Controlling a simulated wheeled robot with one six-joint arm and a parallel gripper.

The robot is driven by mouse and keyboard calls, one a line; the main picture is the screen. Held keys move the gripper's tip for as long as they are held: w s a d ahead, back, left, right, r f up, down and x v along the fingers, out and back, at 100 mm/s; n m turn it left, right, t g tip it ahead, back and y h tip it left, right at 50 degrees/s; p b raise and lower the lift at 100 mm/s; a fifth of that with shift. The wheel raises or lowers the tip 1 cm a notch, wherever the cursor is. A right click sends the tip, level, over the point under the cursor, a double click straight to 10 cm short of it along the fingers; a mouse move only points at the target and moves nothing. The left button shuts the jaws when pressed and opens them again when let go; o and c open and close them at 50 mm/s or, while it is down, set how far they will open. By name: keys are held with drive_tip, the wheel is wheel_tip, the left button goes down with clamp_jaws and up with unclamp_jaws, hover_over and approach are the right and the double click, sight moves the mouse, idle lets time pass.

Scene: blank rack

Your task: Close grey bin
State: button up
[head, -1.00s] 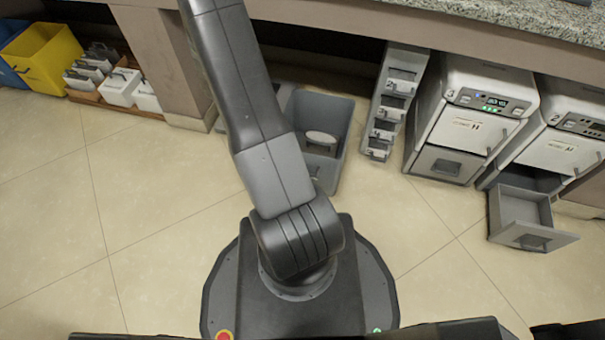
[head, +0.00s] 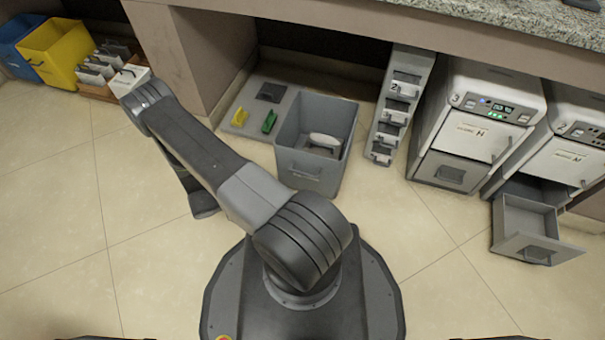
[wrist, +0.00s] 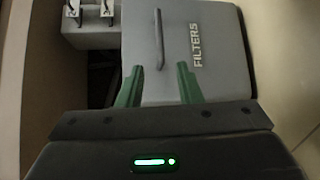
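The grey bin (head: 308,170) stands on the floor beneath the counter, open at the top, with a white object (head: 325,141) inside. In the wrist view I take the grey face (wrist: 215,75) with a bar handle (wrist: 158,35) and the word FILTERS to be its front. My gripper (wrist: 160,68) has two green fingers spread apart with nothing between them. They point at this face, with the handle's end between their tips in the picture; I cannot tell whether they touch. In the head view my arm reaches left and folds down, hiding the fingers.
A grey mat (head: 258,113) with yellow and green items lies left of the bin. A tray rack (head: 396,105) stands to its right. Further right, a drawer (head: 530,228) hangs open. Yellow (head: 52,52) and blue (head: 18,45) bins stand far left.

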sight(301, 172)
drive_tip(key=b+x, duration=0.3)
drive_tip(key=x, duration=1)
drive_tip(key=shift+d, duration=0.35)
clamp_jaws()
